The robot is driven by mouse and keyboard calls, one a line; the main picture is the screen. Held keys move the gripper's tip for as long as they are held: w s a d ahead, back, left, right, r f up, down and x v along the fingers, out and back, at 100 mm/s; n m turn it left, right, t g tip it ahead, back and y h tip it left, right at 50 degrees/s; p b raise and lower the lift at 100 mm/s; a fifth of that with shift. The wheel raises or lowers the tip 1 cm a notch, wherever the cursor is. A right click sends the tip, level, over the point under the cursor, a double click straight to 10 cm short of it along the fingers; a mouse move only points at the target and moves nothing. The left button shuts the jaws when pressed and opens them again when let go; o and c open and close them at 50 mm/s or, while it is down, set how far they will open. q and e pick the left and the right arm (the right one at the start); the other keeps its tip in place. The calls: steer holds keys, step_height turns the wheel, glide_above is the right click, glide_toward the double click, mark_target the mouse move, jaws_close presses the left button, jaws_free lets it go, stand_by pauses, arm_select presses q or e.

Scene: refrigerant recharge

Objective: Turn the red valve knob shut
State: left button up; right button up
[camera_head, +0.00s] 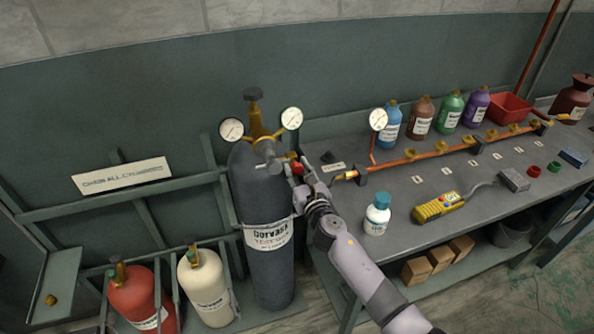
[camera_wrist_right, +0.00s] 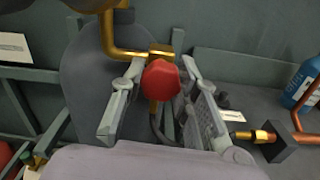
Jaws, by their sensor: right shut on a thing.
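The red valve knob (camera_wrist_right: 161,80) sits on the brass fitting of the dark grey cylinder (camera_head: 262,230). In the right wrist view it lies between the two fingers of my right gripper (camera_wrist_right: 158,88), which is shut on it. In the head view the knob (camera_head: 297,169) shows only in part, because my right gripper (camera_head: 302,178) covers much of it. The cylinder carries two round white gauges (camera_head: 231,130) on its brass manifold. My left gripper is in neither view.
A bench (camera_head: 405,200) on the right holds a copper pipe (camera_head: 420,154), several coloured bottles, a white bottle (camera_head: 377,215) and a yellow meter (camera_head: 437,206). A red cylinder (camera_head: 143,300) and a cream cylinder (camera_head: 205,287) stand at the lower left.

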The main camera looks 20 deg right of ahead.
steer(key=m+b, duration=0.1)
steer(key=m, duration=0.6)
steer(key=shift+a, duration=0.1)
steer(key=m+b, duration=0.1)
steer(key=m, duration=1.2)
steer(key=shift+r+m, duration=0.1)
steer(key=shift+m, duration=0.3)
steer(key=m, duration=0.3)
steer(key=shift+m, duration=0.3)
steer(key=shift+m+p, duration=0.3)
steer(key=shift+m, duration=1.5)
jaws_close()
